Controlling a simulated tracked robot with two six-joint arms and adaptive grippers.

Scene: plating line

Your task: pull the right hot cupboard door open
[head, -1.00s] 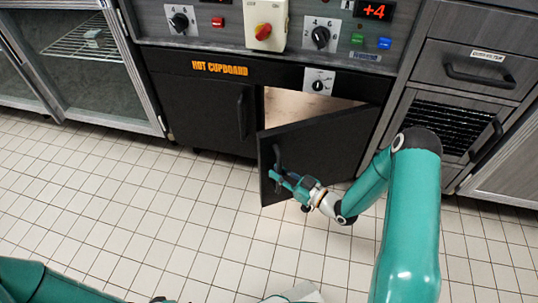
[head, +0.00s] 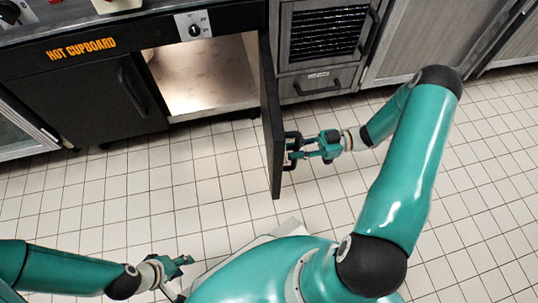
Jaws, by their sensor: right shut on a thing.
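The right hot cupboard door (head: 271,130) is black and stands swung wide open, seen nearly edge-on, roughly square to the cupboard front. Its dark handle (head: 291,141) is on the face turned to the right. My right gripper (head: 293,151) is shut on this handle from the right side, and its fingers partly hide it. My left gripper (head: 187,264) is low in the picture over the floor, well away from the cupboard. Its fingers are small and partly hidden, so I cannot tell how far apart they are.
The cupboard's inside (head: 205,75) is lit and looks empty. The left hot cupboard door (head: 85,100) is shut. A grille-fronted unit (head: 322,32) with a drawer handle stands right of the open door. The tiled floor (head: 215,175) in front is clear.

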